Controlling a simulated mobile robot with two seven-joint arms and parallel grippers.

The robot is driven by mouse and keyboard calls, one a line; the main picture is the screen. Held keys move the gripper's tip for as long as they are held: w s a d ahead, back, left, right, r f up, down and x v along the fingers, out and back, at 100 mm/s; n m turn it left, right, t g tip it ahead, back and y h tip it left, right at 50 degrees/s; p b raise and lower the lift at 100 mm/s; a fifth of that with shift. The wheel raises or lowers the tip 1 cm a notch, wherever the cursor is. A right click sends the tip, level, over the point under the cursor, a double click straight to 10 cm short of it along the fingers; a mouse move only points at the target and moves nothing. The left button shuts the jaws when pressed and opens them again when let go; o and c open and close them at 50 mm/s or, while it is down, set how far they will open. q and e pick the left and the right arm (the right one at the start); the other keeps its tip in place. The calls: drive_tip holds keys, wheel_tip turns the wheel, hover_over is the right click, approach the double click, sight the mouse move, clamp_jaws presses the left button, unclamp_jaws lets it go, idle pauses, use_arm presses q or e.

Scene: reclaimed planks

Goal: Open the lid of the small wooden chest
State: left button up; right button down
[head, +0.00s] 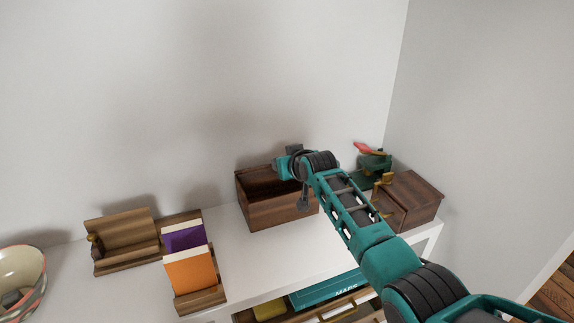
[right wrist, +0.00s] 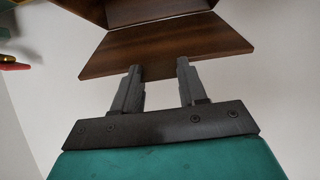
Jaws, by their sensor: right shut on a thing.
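The small dark wooden chest (head: 270,212) stands on the white shelf against the wall, in the middle of the head view. Its top looks open, with part of the inside showing. My right arm reaches over its right side, and its wrist covers part of the rim. In the right wrist view my right gripper (right wrist: 160,88) is shut on a small tab at the edge of a flat brown panel, which looks like the chest lid (right wrist: 165,45). More dark wood of the chest (right wrist: 140,8) shows beyond it. The lid is mostly hidden in the head view. My left gripper is out of view.
Right of the chest is another wooden box (head: 415,195), with a green and red object (head: 373,160) behind it. To the left are a wooden stand (head: 122,238), upright books (head: 188,270) and a bowl (head: 22,280). Bare shelf lies in front of the chest.

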drive_tip(key=shift+w+r, duration=0.15)
drive_tip(key=shift+r, duration=0.25)
drive_tip(key=c, duration=1)
unclamp_jaws()
drive_tip(key=o, duration=0.4)
drive_tip(key=shift+f, duration=0.25)
drive_tip(key=p+v, duration=0.3)
drive_tip(key=v, duration=1)
drive_tip(key=shift+f, duration=0.1)
